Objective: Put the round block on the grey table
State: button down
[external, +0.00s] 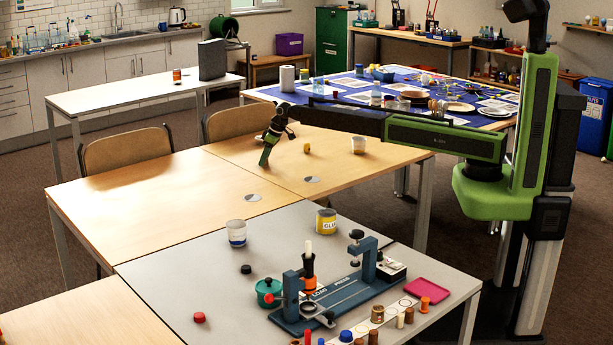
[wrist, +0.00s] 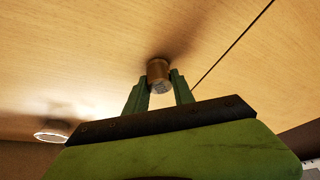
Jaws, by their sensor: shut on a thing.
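My gripper (external: 265,160) reaches down over the light wooden table in the external view. In the wrist view my gripper (wrist: 159,84) is shut on a small brown round block (wrist: 159,68) with a greyish end. The block sits between the fingertips, close to the wood surface; I cannot tell whether it touches it. In the external view the held block is not clearly seen. The grey table (external: 185,268) stands in the foreground, nearer the camera than the wooden table.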

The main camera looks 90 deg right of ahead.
jog(key=shift+r, duration=0.1)
notch_tip(320, 180, up, 5)
jog(key=p, duration=0.5)
jog(key=s+d+r+p, duration=0.6)
jog(key=s, duration=0.3)
jog(key=shift+s+d, duration=0.3)
jog(key=shift+d, duration=0.1)
